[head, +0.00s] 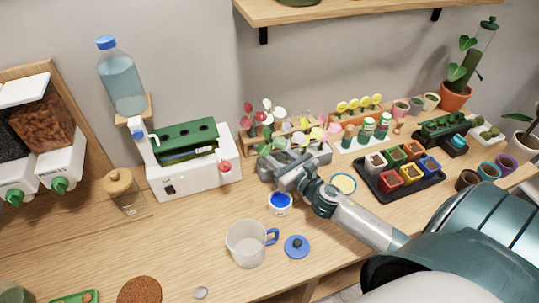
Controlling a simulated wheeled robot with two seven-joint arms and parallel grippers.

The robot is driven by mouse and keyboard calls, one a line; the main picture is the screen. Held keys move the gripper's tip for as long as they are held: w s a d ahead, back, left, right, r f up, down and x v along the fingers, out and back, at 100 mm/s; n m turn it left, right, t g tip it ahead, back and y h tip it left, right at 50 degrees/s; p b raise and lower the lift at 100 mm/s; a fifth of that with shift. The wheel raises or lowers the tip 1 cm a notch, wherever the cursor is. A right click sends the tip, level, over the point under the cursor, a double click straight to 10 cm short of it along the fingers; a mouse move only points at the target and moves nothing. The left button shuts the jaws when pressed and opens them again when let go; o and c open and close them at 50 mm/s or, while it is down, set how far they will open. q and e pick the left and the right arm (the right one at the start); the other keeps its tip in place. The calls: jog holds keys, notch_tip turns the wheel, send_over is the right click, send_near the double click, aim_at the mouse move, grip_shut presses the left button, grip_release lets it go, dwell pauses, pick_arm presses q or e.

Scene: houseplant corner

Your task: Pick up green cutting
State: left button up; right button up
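Green leaves, likely the green cutting (265,149), show low at the left of a cluster of red, white, pink and yellow cuttings near the back wall. The cluster stands along a wooden rack (248,145). My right gripper (276,166) reaches in from the right and is right in front of the cluster, close below the green leaves. Its fingers are small and overlap the grey parts around them, so I cannot tell whether they are open or touch a stem. My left gripper is not in view.
A white machine with a green top (194,174) stands left of the rack. A clear jug (247,244), a blue-and-white pot (280,203) and a blue lid (297,246) stand in front. A black tray of coloured pots (400,190) is to the right.

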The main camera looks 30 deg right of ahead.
grip_shut()
jog(key=shift+r, duration=0.15)
dwell(0.4)
jog(key=shift+r, duration=0.9)
notch_tip(320, 180, up, 2)
jog(key=s+d+r+b, duration=0.3)
jog(key=s+d+r, duration=0.3)
jog(key=s+d, duration=0.2)
jog(key=shift+d+r, duration=0.15)
jog(key=shift+r, duration=0.25)
jog(key=shift+s, duration=0.1)
